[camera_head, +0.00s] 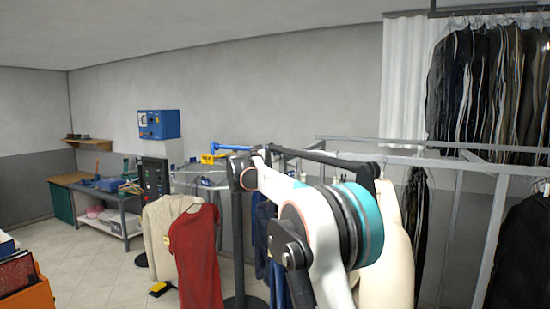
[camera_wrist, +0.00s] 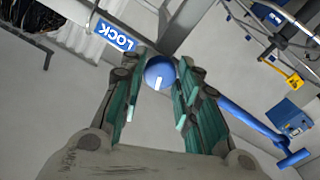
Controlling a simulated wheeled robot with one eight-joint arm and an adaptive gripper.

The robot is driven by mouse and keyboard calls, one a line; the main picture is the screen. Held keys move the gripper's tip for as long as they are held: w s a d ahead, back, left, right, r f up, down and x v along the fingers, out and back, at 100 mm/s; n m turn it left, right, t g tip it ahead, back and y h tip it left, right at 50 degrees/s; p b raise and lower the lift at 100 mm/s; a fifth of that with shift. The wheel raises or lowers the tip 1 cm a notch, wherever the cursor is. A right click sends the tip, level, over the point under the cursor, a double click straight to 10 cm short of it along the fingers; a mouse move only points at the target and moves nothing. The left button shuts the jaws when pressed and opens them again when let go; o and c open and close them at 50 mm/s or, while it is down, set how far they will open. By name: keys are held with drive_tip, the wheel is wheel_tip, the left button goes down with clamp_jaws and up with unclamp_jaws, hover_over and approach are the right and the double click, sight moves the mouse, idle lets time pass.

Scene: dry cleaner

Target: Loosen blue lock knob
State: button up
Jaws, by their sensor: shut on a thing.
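The blue lock knob (camera_wrist: 160,70) is round with a white pointer mark on its face, in the upper middle of the wrist view. A blue plate with white letters LOCK (camera_wrist: 114,36) sits just left of it, upside down in this view. My gripper (camera_wrist: 161,80) has its green-padded fingers on either side of the knob and is shut on it. The finger tips partly cover the knob's sides. In the head view my arm hides the knob and the gripper.
A long blue bar with a crosspiece (camera_wrist: 253,124) runs to the right of my gripper in the wrist view. Metal rails, hung garments (camera_head: 196,250) and a rack of dark clothes (camera_head: 490,80) surround my arm. Open tiled floor (camera_head: 105,270) lies at the left.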

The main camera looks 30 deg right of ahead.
drive_tip(key=n+b, duration=0.1)
drive_tip(key=n, duration=1.2)
drive_tip(key=shift+b, duration=0.35)
drive_tip(key=shift+n, duration=0.4)
drive_tip(key=o, duration=1.1)
